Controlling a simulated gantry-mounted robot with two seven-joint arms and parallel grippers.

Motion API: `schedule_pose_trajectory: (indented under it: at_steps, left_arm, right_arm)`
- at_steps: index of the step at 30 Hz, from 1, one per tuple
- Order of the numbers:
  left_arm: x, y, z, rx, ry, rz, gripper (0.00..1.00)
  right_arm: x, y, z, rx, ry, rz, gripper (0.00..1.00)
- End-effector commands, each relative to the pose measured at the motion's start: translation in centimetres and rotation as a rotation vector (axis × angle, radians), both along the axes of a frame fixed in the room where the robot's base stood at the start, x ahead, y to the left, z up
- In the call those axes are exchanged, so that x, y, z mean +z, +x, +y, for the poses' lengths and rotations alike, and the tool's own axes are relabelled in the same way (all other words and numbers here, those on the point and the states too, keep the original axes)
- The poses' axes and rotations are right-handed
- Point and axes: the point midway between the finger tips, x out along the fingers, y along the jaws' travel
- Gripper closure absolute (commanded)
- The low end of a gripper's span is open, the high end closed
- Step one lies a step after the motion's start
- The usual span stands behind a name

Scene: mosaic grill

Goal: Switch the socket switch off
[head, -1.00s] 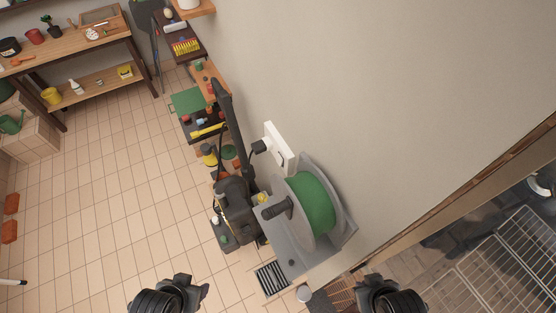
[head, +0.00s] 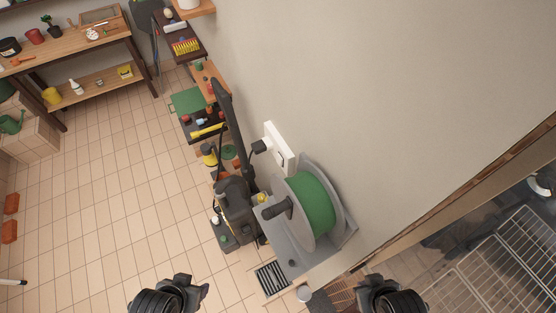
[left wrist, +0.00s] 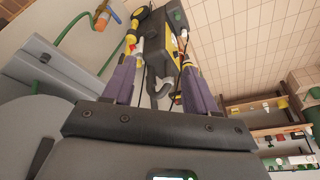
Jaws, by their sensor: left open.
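The white wall socket (head: 279,148) is on the wall just above the hose reel in the head view. A black plug (head: 260,146) sits at its left side; the switch is too small to tell its position. My left gripper (head: 195,289) is at the bottom of the head view, well below and left of the socket. Its two purple fingers are spread with nothing between them in the left wrist view (left wrist: 158,66). My right gripper (head: 377,284) is at the bottom right, apart from the socket; its fingers cannot be made out. The socket is not seen in the left wrist view.
A green hose reel (head: 311,203) on a grey mount juts out below the socket. A black pressure washer (head: 235,203) stands left of it, also visible in the left wrist view (left wrist: 157,45). A wire rack (head: 505,260) is at right. The tiled floor (head: 110,190) at left is mostly clear.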

Motion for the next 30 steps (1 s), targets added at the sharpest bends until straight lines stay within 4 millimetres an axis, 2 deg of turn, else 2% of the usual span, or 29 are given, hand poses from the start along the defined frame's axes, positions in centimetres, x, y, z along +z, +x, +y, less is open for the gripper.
schedule_pose_trajectory:
  at_steps: [16,27,30]
  left_arm:
    - [0.0,0.01,0.0,0.0,0.0,0.0,0.43]
    - [0.0,0.01,0.0,0.0,0.0,0.0,0.98]
    - [0.0,0.01,0.0,0.0,0.0,0.0,1.0]
  right_arm:
    - [0.02,0.01,0.24,-0.006,0.01,0.001,1.0]
    - [0.01,0.01,0.21,-0.005,0.009,0.0,1.0]
    - [0.01,0.01,0.15,-0.004,0.007,0.0,1.0]
